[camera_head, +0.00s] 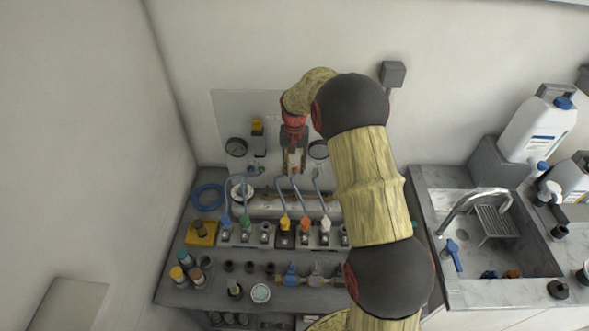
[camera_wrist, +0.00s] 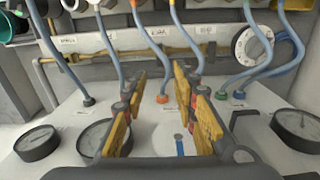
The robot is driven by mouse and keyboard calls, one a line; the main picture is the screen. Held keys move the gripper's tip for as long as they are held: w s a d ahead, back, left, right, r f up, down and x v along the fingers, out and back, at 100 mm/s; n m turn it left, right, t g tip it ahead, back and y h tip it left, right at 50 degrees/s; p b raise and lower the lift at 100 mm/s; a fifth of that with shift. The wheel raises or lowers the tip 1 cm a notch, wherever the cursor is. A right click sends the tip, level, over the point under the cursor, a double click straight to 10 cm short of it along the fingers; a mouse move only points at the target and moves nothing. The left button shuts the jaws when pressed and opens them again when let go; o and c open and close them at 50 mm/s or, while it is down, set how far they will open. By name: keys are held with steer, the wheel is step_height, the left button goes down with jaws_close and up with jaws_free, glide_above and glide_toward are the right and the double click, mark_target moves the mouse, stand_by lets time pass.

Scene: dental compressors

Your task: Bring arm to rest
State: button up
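My gripper (camera_head: 294,160) is at the end of my raised arm, in front of the white back panel (camera_head: 228,105) in the head view. In the wrist view its two yellow-sided fingers (camera_wrist: 165,110) stand apart with a clear gap. Past the fingertips are blue hoses (camera_wrist: 165,50) that plug into the panel, one with an orange collar. I cannot tell whether a finger touches a hose. My arm hides part of the panel and the right side of the bench.
A dark bench (camera_head: 215,285) holds a row of coloured connectors (camera_head: 285,222), a blue hose coil (camera_head: 208,196) and small bottles (camera_head: 185,268). Gauges (camera_head: 236,147) sit on the panel near my gripper. A sink (camera_head: 480,245) and white jugs (camera_head: 540,125) are at right.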

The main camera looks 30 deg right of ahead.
stand_by(0.4)
steer(key=s+a+r+n+t+b, duration=0.2)
steer(key=s+a+r, duration=0.3)
steer(key=s, duration=0.7)
steer(key=s+a+r+n+t+b, duration=0.1)
steer(key=s+a+r+b, duration=0.3)
steer(key=s, duration=0.7)
steer(key=s+a+r+n+t+b, duration=0.2)
steer(key=s+a+r+n+b, duration=0.1)
steer(key=s, duration=0.9)
steer(key=shift+s+a+r+t+b, duration=0.3)
steer(key=shift+a+r+b, duration=0.2)
steer(key=shift+a+r, duration=0.9)
